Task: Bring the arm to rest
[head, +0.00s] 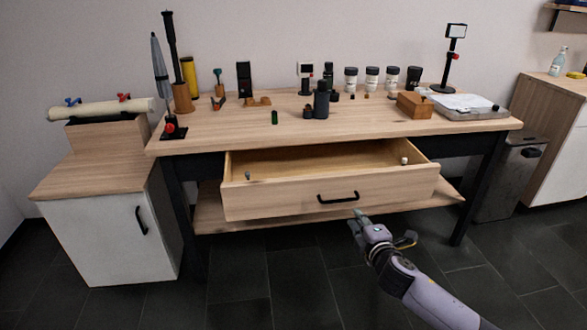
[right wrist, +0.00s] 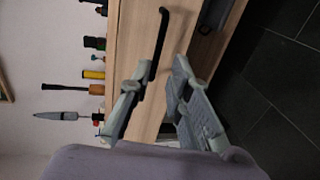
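My right arm comes in from the lower right in the head view. My right gripper (head: 380,228) is open and empty, in front of the table and a little below and right of the drawer handle (head: 338,198). In the right wrist view the fingers of my right gripper (right wrist: 162,72) stand apart with nothing held between them. The black drawer handle (right wrist: 157,45) shows beyond them and looks clear of the fingers. The table's wooden drawer (head: 280,202) is pulled out. My left gripper is in neither view.
The table (head: 235,129) bears several jars, a dark pair of binoculars (head: 321,100), a wooden box (head: 415,106) and a tray with papers (head: 470,114). A white cabinet (head: 105,240) stands at left, a dark bin (head: 508,180) at right. The dark floor in front is clear.

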